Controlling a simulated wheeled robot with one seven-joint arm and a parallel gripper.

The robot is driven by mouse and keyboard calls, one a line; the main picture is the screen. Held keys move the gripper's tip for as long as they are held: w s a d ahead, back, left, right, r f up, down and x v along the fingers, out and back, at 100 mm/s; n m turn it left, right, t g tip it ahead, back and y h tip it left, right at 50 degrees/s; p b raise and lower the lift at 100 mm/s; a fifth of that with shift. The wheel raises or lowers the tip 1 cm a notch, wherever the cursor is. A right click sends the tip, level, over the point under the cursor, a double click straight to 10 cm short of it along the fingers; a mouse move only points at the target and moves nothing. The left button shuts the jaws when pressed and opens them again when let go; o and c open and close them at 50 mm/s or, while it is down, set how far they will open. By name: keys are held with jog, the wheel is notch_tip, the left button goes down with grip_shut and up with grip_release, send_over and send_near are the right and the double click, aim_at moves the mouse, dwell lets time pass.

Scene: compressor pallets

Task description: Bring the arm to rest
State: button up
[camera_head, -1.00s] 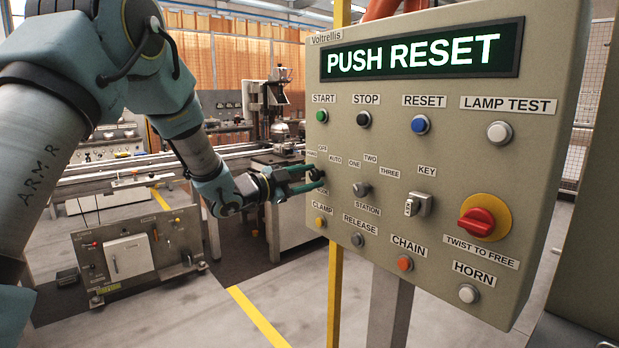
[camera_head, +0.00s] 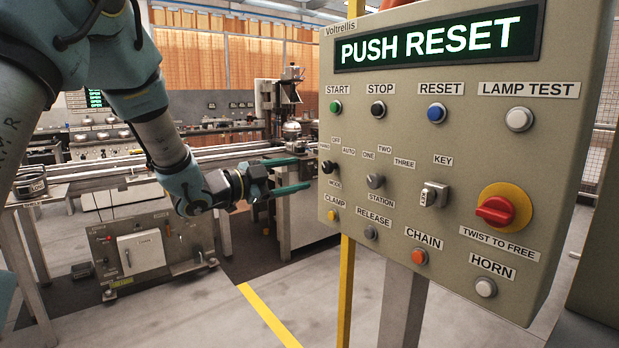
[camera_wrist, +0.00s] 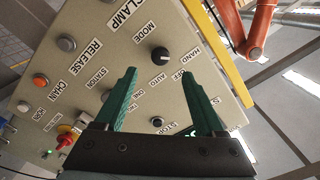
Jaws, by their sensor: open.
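My gripper (camera_head: 292,176) is open and empty, just left of the control panel (camera_head: 405,140), with a gap to the black mode knob (camera_head: 327,167). In the wrist view the green fingers (camera_wrist: 170,100) stand apart, and the mode knob (camera_wrist: 160,54) shows beyond their tips with nothing between them. The panel's display (camera_head: 425,38) reads PUSH RESET. Below it are the green start, black stop, blue reset (camera_head: 437,113) and white lamp test buttons. The station knob (camera_head: 375,181), the key switch (camera_head: 434,195) and the red emergency knob (camera_head: 496,210) sit lower.
A yellow post (camera_head: 346,290) and a grey post (camera_head: 402,305) stand below the panel. Behind my gripper is a conveyor bench (camera_head: 215,152). A low grey box (camera_head: 140,252) stands on the floor at left. An orange robot arm (camera_wrist: 258,25) shows in the wrist view.

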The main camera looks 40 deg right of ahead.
jog(key=shift+w+a, duration=0.1)
jog(key=shift+a, duration=0.95)
jog(key=w+a+f+n+t+y+p, duration=0.1)
jog(key=w+a+f+n+t+y, duration=0.15)
jog(key=w+a+n+y, duration=0.4)
jog(key=w+a+f+n+t+y, duration=0.1)
jog(key=w+a+f+n+t, duration=0.2)
jog(key=a, duration=0.7)
jog(key=w+a+f+n+t+y+p, duration=0.1)
jog(key=w+a+n+t+y, duration=0.25)
jog(key=w+a+n, duration=0.35)
jog(key=s+a+f+n+g+y+p, duration=0.1)
jog(key=s+a+f+n+y, duration=0.2)
jog(key=a, duration=0.6)
jog(key=s+a+f+n+g+y+p, duration=0.1)
jog(key=s+a+n+y, duration=0.1)
jog(key=s+a, duration=0.45)
jog(key=s+a+f+n+g+y, duration=0.1)
jog(key=s+a+n+g, duration=0.3)
jog(key=s+a, duration=0.4)
jog(key=shift+s+a+f+n+y, duration=0.35)
jog(key=shift+s+n+y, duration=0.1)
jog(key=shift+s, duration=0.7)
